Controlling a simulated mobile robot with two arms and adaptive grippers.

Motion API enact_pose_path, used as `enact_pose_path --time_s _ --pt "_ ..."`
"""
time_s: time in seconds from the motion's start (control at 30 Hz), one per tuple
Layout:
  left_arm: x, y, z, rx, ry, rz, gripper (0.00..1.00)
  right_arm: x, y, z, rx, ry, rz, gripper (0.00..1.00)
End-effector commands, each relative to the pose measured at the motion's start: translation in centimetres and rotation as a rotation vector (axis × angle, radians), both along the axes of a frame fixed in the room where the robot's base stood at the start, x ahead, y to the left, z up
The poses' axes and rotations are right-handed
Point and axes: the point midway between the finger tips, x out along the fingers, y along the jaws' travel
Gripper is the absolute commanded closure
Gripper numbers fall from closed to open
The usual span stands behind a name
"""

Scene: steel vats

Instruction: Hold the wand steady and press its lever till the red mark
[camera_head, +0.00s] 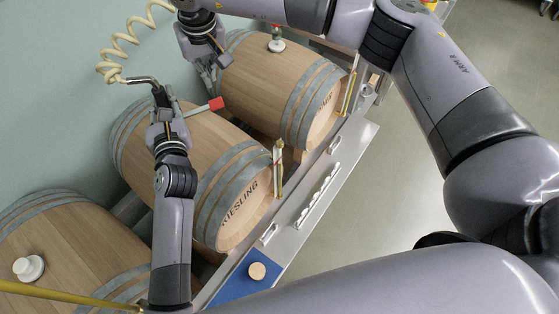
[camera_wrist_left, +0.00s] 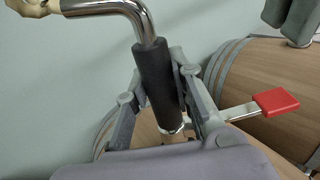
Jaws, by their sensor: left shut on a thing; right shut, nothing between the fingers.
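The wand is a bent chrome pipe with a black grip (camera_wrist_left: 158,85), above the middle barrel (camera_head: 196,150). My left gripper (camera_head: 163,108) is shut around the black grip. The wand's lever (camera_head: 197,110) sticks out to the right and ends in a flat red tip (camera_head: 216,103); this tip also shows in the left wrist view (camera_wrist_left: 275,102). My right gripper (camera_head: 213,84) is shut and empty, a little above the red tip and seemingly apart from it. Its fingers show at the top right of the left wrist view (camera_wrist_left: 301,22). I cannot make out a separate red mark.
A coiled cream hose (camera_head: 122,48) runs to the wand. A far barrel (camera_head: 270,85) with a bung fitting (camera_head: 276,42) and a near barrel (camera_head: 75,255) with a white bung (camera_head: 28,268) flank the middle one. A metal ledge (camera_head: 325,190) lies right; the floor beyond is open.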

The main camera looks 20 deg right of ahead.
Motion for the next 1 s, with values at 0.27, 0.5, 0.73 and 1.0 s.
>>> enact_pose_path --time_s 0.27,0.5,0.73,1.0 --pt "0.0 0.01 -0.01 0.0 0.0 0.0 1.0 -0.02 0.0 0.75 0.0 0.001 0.0 1.0" --pt "0.0 0.01 -0.01 0.0 0.0 0.0 0.65 -0.02 0.0 0.73 0.0 0.001 0.0 1.0" --pt "0.0 0.0 -0.01 0.0 0.0 0.0 0.55 -0.02 0.0 0.73 0.0 0.001 0.0 1.0" --pt "-0.3 0.0 -0.06 0.0 0.001 0.0 0.55 -0.02 -0.01 0.72 -0.001 0.001 0.0 1.0"
